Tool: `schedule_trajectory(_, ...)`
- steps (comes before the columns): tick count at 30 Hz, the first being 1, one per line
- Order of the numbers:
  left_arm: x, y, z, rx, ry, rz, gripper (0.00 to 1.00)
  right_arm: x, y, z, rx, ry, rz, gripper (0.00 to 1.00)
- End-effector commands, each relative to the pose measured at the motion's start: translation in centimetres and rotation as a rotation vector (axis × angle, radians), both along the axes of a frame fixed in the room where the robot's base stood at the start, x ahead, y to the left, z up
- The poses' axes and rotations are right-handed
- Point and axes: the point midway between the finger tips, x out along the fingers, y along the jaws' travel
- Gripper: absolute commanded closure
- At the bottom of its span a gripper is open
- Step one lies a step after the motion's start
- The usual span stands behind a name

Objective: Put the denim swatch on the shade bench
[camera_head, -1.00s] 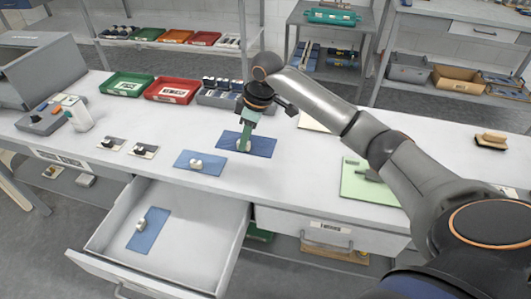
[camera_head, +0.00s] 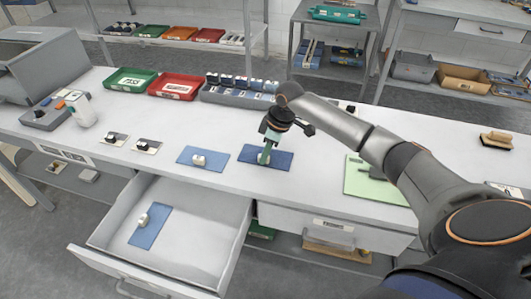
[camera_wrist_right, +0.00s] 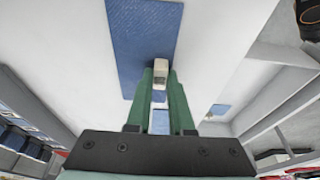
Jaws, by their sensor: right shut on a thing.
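My right gripper (camera_head: 265,155) is shut on the pale grip block of a dark blue swatch (camera_head: 282,161). The swatch lies flat at the bench top (camera_head: 325,180), above the drawer's right side; I cannot tell whether it touches. In the right wrist view the fingers (camera_wrist_right: 160,82) pinch the block, with the blue cloth (camera_wrist_right: 138,40) beyond. A lighter blue swatch (camera_head: 187,156) with a pale block lies to its left on the bench. Another blue swatch (camera_head: 150,227) lies in the open drawer (camera_head: 190,245). Which one is denim is not labelled. My left gripper is out of view.
Two small dark-knobbed cards (camera_head: 147,147) lie left on the bench. Green (camera_head: 132,80) and red (camera_head: 176,86) trays and a grey rack (camera_head: 236,97) stand behind. A light green mat (camera_head: 375,185) lies right. Bench space between swatch and mat is clear.

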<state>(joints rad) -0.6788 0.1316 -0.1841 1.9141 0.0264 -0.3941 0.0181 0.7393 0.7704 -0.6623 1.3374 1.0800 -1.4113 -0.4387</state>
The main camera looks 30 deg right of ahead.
Motion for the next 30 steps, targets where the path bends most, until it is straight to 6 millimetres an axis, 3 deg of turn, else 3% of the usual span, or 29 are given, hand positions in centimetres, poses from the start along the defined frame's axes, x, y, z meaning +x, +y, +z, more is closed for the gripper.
schedule_trajectory(3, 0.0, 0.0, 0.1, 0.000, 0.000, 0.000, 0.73, 0.0, 0.0, -0.2, 0.000, 0.000, 0.000, 1.00)
schedule_trajectory(4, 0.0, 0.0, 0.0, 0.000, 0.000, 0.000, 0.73, 0.0, 0.0, -0.2, 0.000, 0.000, 0.000, 0.78)
schedule_trajectory(12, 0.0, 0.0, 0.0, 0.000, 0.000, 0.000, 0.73, 0.0, 0.0, -0.2, 0.000, 0.000, 0.000, 0.50)
schedule_trajectory(22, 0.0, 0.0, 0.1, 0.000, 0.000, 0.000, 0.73, -0.1, -0.1, 0.5, -0.001, -0.001, 0.000, 0.50)
schedule_trajectory(30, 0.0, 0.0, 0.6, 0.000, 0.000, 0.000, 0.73, -1.0, -1.0, 5.6, -0.002, -0.004, -0.001, 0.50)
